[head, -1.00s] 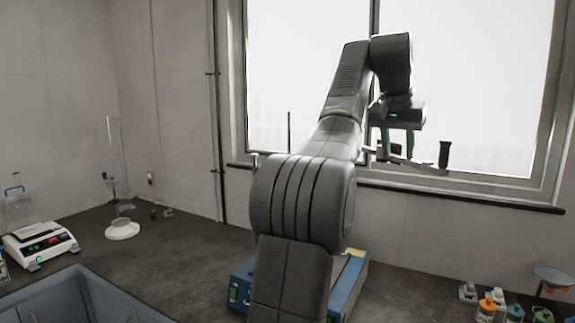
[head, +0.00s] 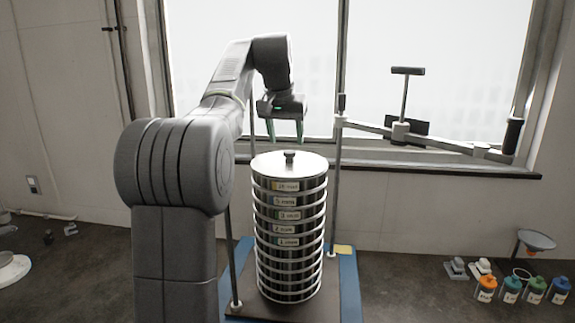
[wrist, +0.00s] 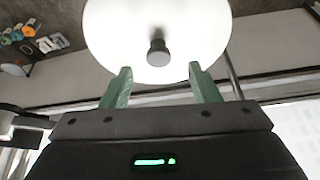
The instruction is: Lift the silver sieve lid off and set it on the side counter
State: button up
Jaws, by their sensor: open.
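The silver sieve lid (head: 269,165) sits on top of a tall stack of sieves (head: 290,240) in the head view. A small dark knob (head: 289,156) stands at its middle. My gripper (head: 286,140) is above the lid, fingers pointing down, apart from the knob. In the wrist view the lid (wrist: 110,35) is a bright disc with its knob (wrist: 158,52) beyond the fingertips and between their lines. My gripper (wrist: 160,72) is open and empty there.
The stack stands on a blue-edged shaker base (head: 349,285) between upright rods (head: 336,200). A clamp arm (head: 440,140) is swung out to the right. Coloured bottles (head: 510,290) and a funnel (head: 536,240) stand at the right. The dark counter (head: 410,270) between is clear.

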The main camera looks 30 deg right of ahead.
aim_at(289, 152)
jog(key=x, duration=0.5)
jog(key=shift+s+d+p, duration=0.1)
jog(key=shift+p, duration=0.2)
jog(key=c, duration=1.1)
